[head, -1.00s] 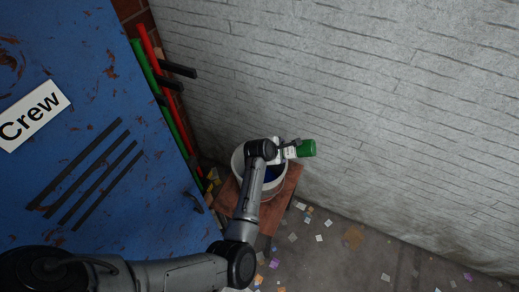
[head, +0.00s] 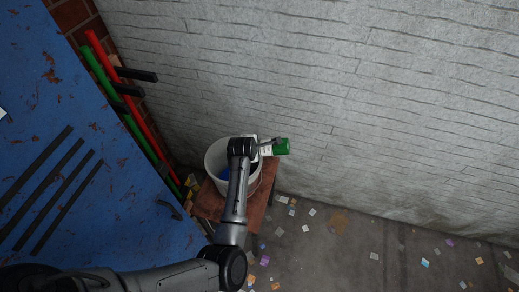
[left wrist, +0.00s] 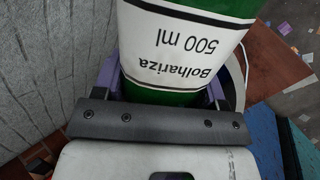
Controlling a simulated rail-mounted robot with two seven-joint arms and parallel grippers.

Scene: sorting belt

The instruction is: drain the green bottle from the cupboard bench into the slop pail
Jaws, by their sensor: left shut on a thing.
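The green bottle (head: 281,147) with a white label lies roughly level in my left gripper (head: 262,147), above the rim of the white pail (head: 214,152). Its green end points right, past the pail's right side. The wrist hides the other end and part of the pail's mouth. In the left wrist view the bottle (left wrist: 188,45) fills the space between the purple fingers, and its label reads "Bolhariza 500 ml". Something blue shows inside the pail. Whether anything runs from the bottle cannot be seen. My right gripper is out of view.
The pail stands on a reddish-brown wooden stand (head: 208,204) against the pale brick-patterned wall (head: 370,110). A blue rusty door (head: 110,190) is at left, with red (head: 119,90) and green (head: 108,92) poles behind it. Paper scraps litter the floor at lower right.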

